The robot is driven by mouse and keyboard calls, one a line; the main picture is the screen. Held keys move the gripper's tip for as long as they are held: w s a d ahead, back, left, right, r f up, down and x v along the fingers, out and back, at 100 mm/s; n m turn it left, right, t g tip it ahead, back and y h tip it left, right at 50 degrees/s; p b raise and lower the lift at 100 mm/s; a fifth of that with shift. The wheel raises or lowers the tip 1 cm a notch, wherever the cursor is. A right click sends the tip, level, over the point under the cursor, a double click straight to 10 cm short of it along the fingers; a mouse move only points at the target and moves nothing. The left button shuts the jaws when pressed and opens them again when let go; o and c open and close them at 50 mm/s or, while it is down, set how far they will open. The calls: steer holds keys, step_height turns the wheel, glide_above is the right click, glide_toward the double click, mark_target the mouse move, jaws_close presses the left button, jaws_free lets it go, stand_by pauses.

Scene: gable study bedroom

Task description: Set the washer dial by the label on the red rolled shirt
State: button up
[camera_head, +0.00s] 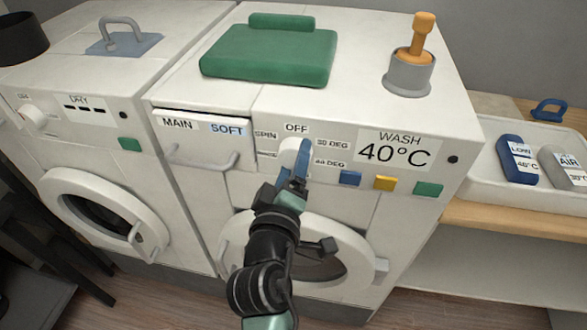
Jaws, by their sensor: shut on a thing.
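The washer (410,115) stands in the middle, with a white dial (288,150) on its front panel. OFF is printed above the dial, SPIN to its left, and 30 DEG and a second, blurred DEG label to its right. My gripper (295,163) is at the dial and shut on it. The fingers cover part of the dial, so I cannot tell which mark it points to. The display (397,150) reads WASH 40°C. No red rolled shirt shows in this view.
Blue, yellow and green buttons sit right of the dial. A MAIN/SOFT drawer (190,147) is at its left. A tray (486,178) at right holds labelled blue and grey rolls. The dryer (60,150) stands left.

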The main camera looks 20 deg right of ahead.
steer(key=shift+a+f+m+t+b, duration=0.1)
steer(key=shift+m+t+b, duration=0.15)
steer(key=shift+m+b, duration=1.9)
steer(key=shift+d+f+m+t+b, duration=0.1)
steer(key=shift+m+t+b, duration=0.2)
steer(key=shift+m+b, duration=1.8)
steer(key=shift+a+f+m+t+b, duration=0.1)
steer(key=shift+m+t+b, duration=0.15)
steer(key=shift+m+b, duration=1.9)
steer(key=shift+m+p, duration=0.5)
steer(key=shift+m, duration=0.1)
steer(key=o, duration=1.3)
steer(key=shift+r, duration=0.1)
steer(key=shift+o, duration=0.2)
steer(key=shift+s, duration=0.1)
